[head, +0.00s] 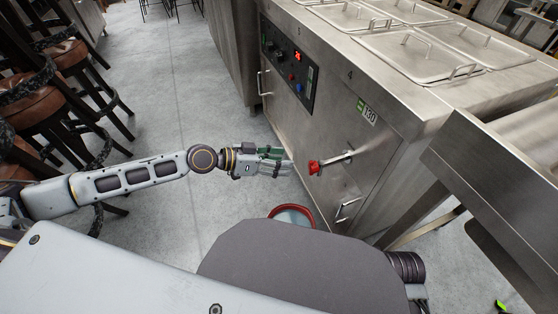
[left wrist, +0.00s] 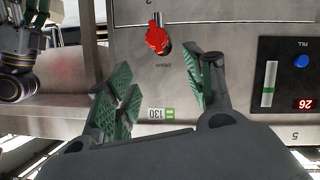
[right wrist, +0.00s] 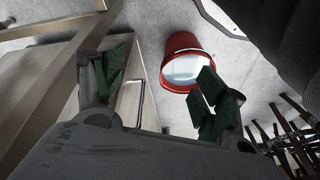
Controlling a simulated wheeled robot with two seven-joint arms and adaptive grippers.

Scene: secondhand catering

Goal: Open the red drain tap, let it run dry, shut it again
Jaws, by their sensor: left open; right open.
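The red drain tap (head: 314,167) sits low on the front of the steel counter, beside a steel spout or bar. In the left wrist view the tap (left wrist: 157,40) shows upside down near a DRAIN label. My left gripper (head: 275,160) is open and empty, just left of the tap and apart from it. A red bucket (head: 292,209) stands on the floor below, partly hidden by my body. In the right wrist view the bucket (right wrist: 168,52) has a pale inside; I cannot tell how full it is. My right gripper (right wrist: 163,65) is open and empty above it.
A control panel (head: 289,66) with a red display sits on the counter front. Lidded steel pans (head: 400,50) fill its top. A lower handle (head: 347,209) sticks out near the tap. Stools (head: 70,95) stand at the left. The floor between is clear.

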